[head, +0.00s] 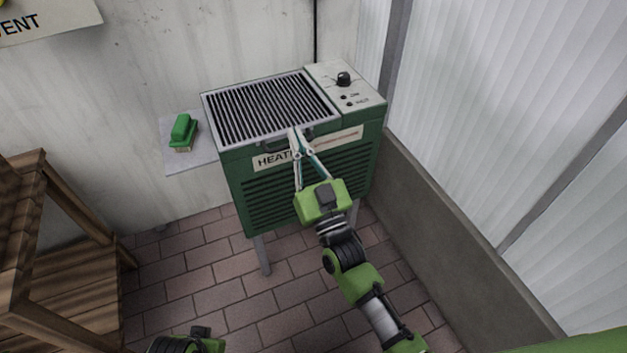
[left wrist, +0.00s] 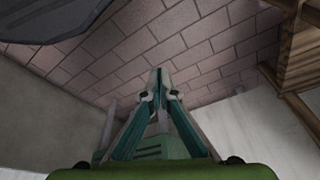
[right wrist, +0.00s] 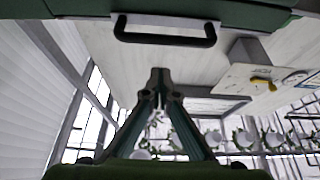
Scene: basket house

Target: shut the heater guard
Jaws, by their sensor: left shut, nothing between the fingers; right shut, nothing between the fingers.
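The green heater (head: 290,190) stands against the wall on legs. Its guard, a dark slatted grille in a light frame (head: 270,105), appears to lie flat on the heater's top. A dark bar handle (right wrist: 165,40) shows in the right wrist view, above the fingertips in the picture. My right gripper (head: 295,132) is shut and empty at the heater's upper front edge, by the handle; contact cannot be told. It also shows in the right wrist view (right wrist: 158,72). My left gripper (left wrist: 158,75) is shut and empty, low down, away from the guard.
A control panel with a black knob (head: 343,79) is right of the grille. A green brush (head: 183,132) lies on a small side shelf (head: 196,160) at left. A wooden rack (head: 75,215) stands at far left. A low wall (head: 440,235) runs along the right. Brick floor is clear between.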

